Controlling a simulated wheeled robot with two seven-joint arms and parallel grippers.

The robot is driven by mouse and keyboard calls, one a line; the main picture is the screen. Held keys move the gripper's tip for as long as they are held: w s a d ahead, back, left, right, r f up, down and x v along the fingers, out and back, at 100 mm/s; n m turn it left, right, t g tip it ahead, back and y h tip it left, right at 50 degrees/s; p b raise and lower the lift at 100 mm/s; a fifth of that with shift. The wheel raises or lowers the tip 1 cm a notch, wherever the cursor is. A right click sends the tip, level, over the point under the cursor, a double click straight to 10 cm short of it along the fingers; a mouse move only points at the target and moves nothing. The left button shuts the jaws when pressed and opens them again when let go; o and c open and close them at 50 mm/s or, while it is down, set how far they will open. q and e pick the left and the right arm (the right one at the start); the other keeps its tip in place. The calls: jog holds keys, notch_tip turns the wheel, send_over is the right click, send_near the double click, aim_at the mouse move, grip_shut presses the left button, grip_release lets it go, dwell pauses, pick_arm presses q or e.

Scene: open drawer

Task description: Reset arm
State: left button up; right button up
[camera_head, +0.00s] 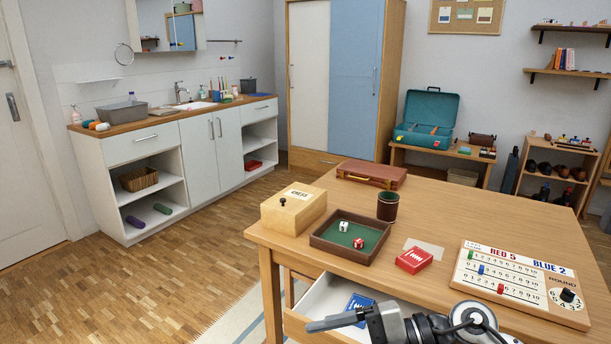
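My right gripper (335,321) shows at the bottom edge, its arm coming in from the lower right. It points left, over the front of the open drawer (318,305) in the wooden table. I see its fingers side-on, so whether they are open or shut does not show. Nothing is visibly held. A blue card box (358,303) lies in the white drawer, just behind the gripper. Part of the drawer is hidden by my arm and the frame edge. My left gripper is not in view.
The table (330,197) bears a wooden chess box (293,210), a dice tray (318,240), a dark cup (387,206), a red card box (414,260), a brown case (371,175) and a scoreboard (515,280). Open floor (170,275) lies to the left.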

notch_tip(320, 180, up, 5)
jog(key=m+t+y, duration=0.4)
jog(key=m+t, duration=0.5)
jog(key=t, duration=0.1)
jog(key=d+f+m+t+h, duration=0.7)
jog(key=m+h, duration=0.3)
jog(key=m, duration=0.3)
pick_arm(q)
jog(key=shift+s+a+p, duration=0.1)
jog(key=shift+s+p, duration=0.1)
jog(key=shift+p, duration=0.35)
pick_arm(e)
jog(key=s+d+f+m+g+h, duration=0.2)
jog(key=s+f+m+g+h, duration=0.3)
jog(key=s+f, duration=0.5)
notch_tip(320, 180, down, 4)
jog(key=shift+d+r+m+g+h, duration=0.15)
jog(key=shift+d+m+g+h, duration=0.2)
jog(key=shift+g, duration=0.25)
